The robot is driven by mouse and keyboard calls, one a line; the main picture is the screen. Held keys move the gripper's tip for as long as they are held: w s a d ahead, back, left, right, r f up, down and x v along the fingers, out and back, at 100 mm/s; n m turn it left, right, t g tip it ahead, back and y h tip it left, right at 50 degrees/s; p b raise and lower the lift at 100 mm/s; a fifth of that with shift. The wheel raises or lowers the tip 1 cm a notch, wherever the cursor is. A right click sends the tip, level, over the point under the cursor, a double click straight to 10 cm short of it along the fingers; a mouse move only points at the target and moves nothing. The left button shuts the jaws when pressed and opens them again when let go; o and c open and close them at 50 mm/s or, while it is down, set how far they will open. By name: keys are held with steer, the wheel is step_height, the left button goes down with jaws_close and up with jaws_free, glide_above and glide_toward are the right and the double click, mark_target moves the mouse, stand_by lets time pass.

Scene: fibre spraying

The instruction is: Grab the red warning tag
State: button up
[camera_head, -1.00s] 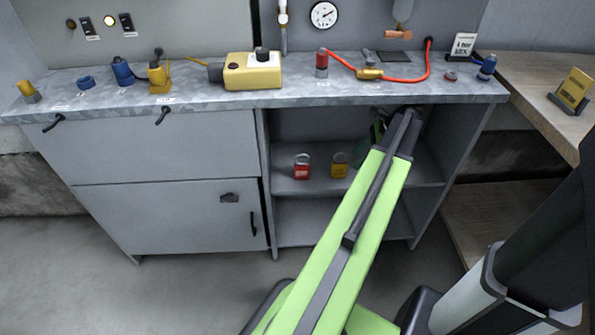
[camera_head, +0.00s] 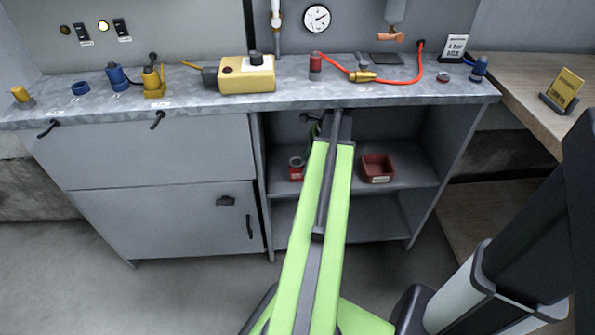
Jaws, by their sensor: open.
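I cannot make out a red warning tag for certain. On the upper shelf of the open cabinet stand a red open bin (camera_head: 377,167) with a pale label and, to the left, a red can (camera_head: 296,173). The bin's inside is too dark to tell what it holds. My green arm reaches into the cabinet between them. My gripper (camera_head: 314,124) is at its far end under the worktop, small, dark and mostly hidden by the arm. It is open, and I see nothing held in it.
The worktop (camera_head: 200,107) overhangs the cabinet. On it are a yellow box (camera_head: 247,75), a red cylinder (camera_head: 316,67), a red hose (camera_head: 400,80) and a blue fitting (camera_head: 478,69). A closed drawer and door fill the left. A wooden table (camera_head: 520,85) stands at right.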

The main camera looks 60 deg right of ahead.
mark_target(296, 173)
steer(key=shift+w+a, duration=0.5)
steer(key=shift+w, duration=0.2)
steer(key=b+x, duration=0.5)
steer(key=shift+w+a+f, duration=0.1)
steer(key=shift+f, duration=0.1)
steer(key=shift+r, duration=0.2)
steer(key=shift+c, duration=0.4)
jaws_close()
